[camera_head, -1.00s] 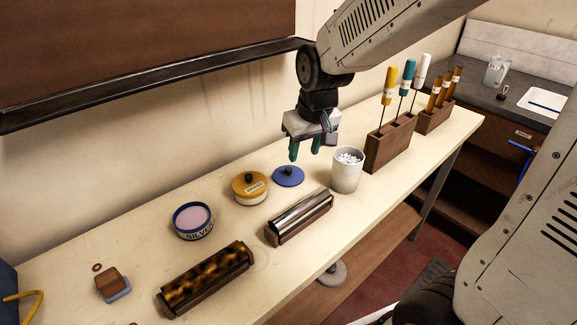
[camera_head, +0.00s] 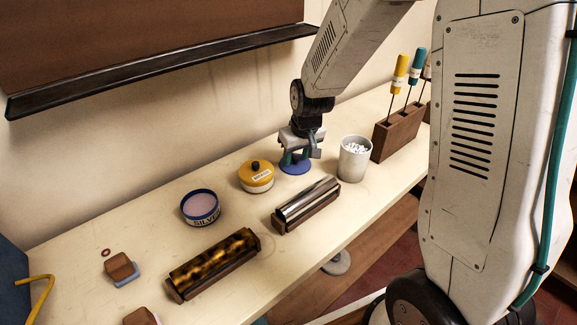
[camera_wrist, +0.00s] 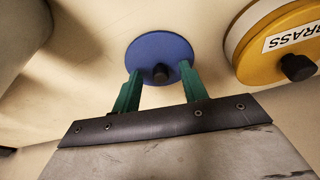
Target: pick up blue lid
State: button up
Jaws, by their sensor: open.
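The blue lid (camera_head: 295,167) is a flat round disc lying on the bench, just right of the yellow brass tin. In the wrist view the blue lid (camera_wrist: 160,52) shows a dark knob (camera_wrist: 160,73) at its middle. My gripper (camera_head: 293,160) is low over the lid, pointing down. In the wrist view my gripper (camera_wrist: 159,78) is open, its two green fingers on either side of the knob, with gaps between fingers and knob. I cannot tell whether the fingertips touch the lid's top.
The yellow brass tin (camera_head: 256,177) stands close left of the lid; a white cup (camera_head: 354,159) stands to the right. An open blue silver tin (camera_head: 200,208), a metal roller (camera_head: 306,202) and a brown mottled roller (camera_head: 214,264) lie nearer. A tool rack (camera_head: 397,132) stands behind the cup.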

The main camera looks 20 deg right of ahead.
grip_shut()
